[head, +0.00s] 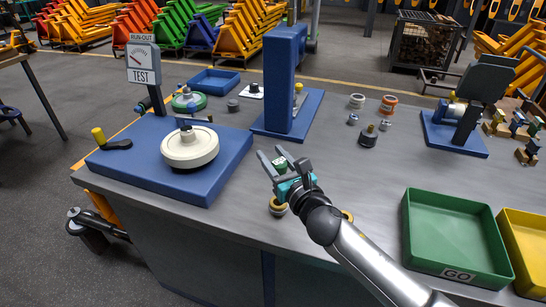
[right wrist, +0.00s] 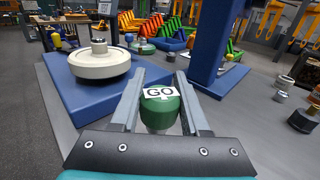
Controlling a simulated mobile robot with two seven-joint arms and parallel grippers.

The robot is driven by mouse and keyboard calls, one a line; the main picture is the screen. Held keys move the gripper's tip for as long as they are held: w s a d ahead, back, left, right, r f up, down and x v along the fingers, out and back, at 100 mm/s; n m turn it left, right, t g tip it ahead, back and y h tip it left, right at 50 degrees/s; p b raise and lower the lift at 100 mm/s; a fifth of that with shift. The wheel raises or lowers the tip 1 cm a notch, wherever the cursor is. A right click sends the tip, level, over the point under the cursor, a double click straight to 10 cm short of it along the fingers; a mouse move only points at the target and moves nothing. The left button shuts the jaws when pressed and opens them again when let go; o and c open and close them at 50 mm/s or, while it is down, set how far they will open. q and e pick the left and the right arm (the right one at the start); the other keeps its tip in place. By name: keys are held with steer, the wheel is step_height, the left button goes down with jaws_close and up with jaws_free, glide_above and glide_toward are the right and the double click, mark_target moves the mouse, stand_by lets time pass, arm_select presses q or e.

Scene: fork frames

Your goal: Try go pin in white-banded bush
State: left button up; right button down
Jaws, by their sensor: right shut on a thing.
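My right gripper (head: 272,160) is above the grey bench, near its front edge, shut on the green go pin (head: 280,163). In the right wrist view the pin (right wrist: 160,105) shows a round green head with a white GO label between the fingers (right wrist: 161,78). The pin's lower end is hidden. The white-banded bush (head: 357,101) stands at the back of the bench, right of the blue press, apart from the gripper. An orange-banded bush (head: 388,104) stands just to its right. My left gripper is out of view.
A blue run-out stand with a pale disc (head: 190,148) is at left; the tall blue press (head: 284,85) stands behind the gripper. A dark knobbed piece (head: 368,138) and small parts stand before the bushes. A green GO tray (head: 455,235) and yellow tray (head: 525,235) are at right.

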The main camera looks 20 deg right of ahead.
stand_by(0.3)
steer(key=shift+f+b, duration=1.85)
steer(key=shift+f, duration=0.55)
steer(key=shift+f+b, duration=1.35)
steer(key=shift+f, duration=0.25)
steer(key=shift+r, duration=0.25)
steer(key=shift+r+p, duration=1.4)
steer(key=shift+p, duration=0.35)
step_height(320, 180, up, 5)
steer(key=p, duration=0.5)
